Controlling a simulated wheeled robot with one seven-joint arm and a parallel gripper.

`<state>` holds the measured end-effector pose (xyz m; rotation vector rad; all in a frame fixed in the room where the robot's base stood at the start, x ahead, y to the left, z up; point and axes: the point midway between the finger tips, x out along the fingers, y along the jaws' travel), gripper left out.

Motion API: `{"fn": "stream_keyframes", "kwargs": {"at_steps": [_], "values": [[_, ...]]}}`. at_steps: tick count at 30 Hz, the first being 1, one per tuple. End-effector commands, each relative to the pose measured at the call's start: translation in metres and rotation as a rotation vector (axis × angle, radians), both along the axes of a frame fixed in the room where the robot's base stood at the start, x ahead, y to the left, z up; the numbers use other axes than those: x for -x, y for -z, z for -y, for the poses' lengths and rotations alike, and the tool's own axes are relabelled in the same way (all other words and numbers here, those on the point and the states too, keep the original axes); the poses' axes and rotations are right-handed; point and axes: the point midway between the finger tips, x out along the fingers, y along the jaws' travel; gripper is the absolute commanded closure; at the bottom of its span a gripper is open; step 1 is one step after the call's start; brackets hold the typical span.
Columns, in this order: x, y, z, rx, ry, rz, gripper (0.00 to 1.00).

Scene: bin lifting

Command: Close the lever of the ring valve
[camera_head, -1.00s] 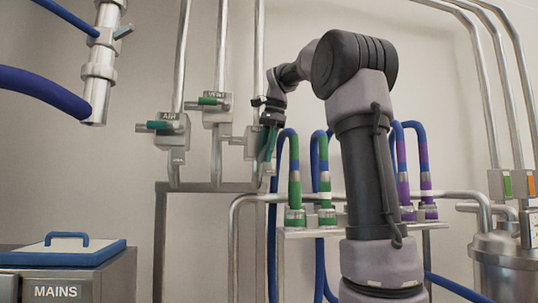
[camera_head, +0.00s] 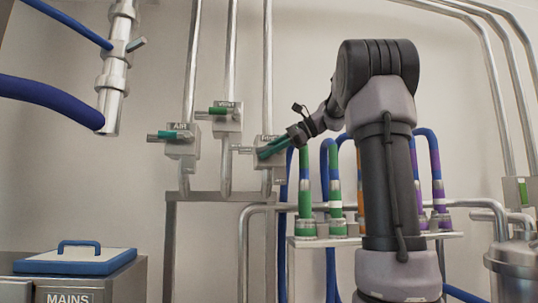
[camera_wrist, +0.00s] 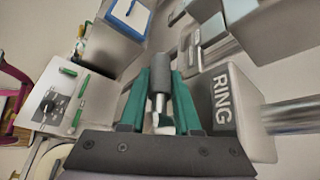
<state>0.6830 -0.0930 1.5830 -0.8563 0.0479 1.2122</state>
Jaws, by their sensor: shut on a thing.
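The ring valve (camera_head: 266,138) is a grey metal block on the rightmost of three wall pipes, partly hidden by my gripper. In the wrist view its face (camera_wrist: 222,95) reads RING. My gripper (camera_head: 270,150) has teal fingers that reach the valve from the right, slanting down to the left. In the wrist view my gripper (camera_wrist: 160,75) is shut on the valve's lever (camera_wrist: 160,80). The head view does not show the lever clearly.
The air valve (camera_head: 182,137) and vent valve (camera_head: 226,114), with green-toned levers, sit just left of the ring valve. Hoses with green ends (camera_head: 306,200) stand close below my arm. A MAINS box with a blue-rimmed lid (camera_head: 75,258) is at lower left.

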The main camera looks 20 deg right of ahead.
Motion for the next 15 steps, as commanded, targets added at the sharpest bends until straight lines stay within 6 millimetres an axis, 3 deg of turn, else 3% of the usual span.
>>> {"fn": "stream_keyframes", "kwargs": {"at_steps": [15], "values": [[-0.0001,-0.0081,-0.0003,-0.156,0.001,0.032,1.0]]}}
